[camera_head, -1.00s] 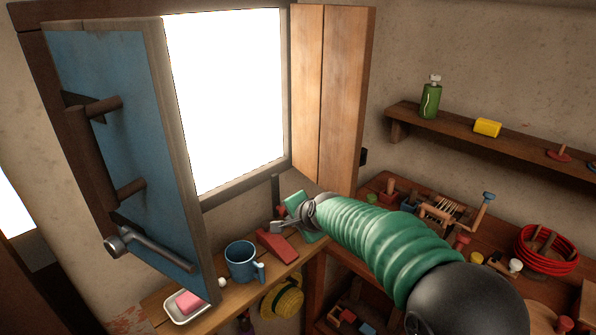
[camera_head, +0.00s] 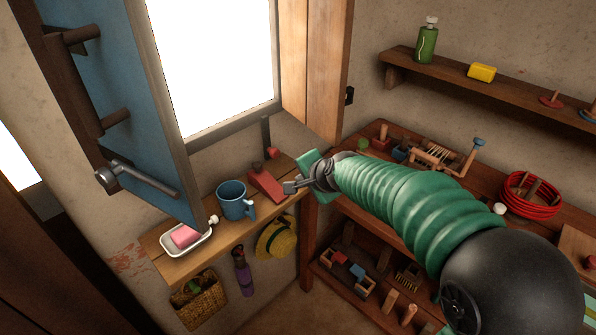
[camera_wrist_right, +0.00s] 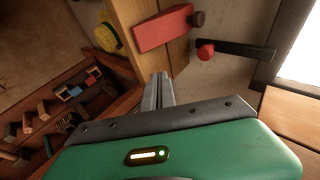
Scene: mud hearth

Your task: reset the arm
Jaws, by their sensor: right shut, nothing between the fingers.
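My right arm reaches in from the lower right in the head view, with a green ribbed sleeve. Its gripper (camera_head: 291,187) is shut and empty, near the right end of the window shelf, beside a red block (camera_head: 266,186). In the right wrist view the shut fingers (camera_wrist_right: 160,78) point towards the shelf edge, and the red block (camera_wrist_right: 163,28) lies beyond them, apart from them. My left gripper is not in view.
The window shelf (camera_head: 190,258) holds a blue mug (camera_head: 235,200) and a white dish (camera_head: 187,243) with pink soap. An open blue shutter (camera_head: 130,90) juts out at left. A wooden shutter (camera_head: 322,70) stands at right. A cluttered workbench (camera_head: 400,197) lies right, below a wall shelf (camera_head: 455,78).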

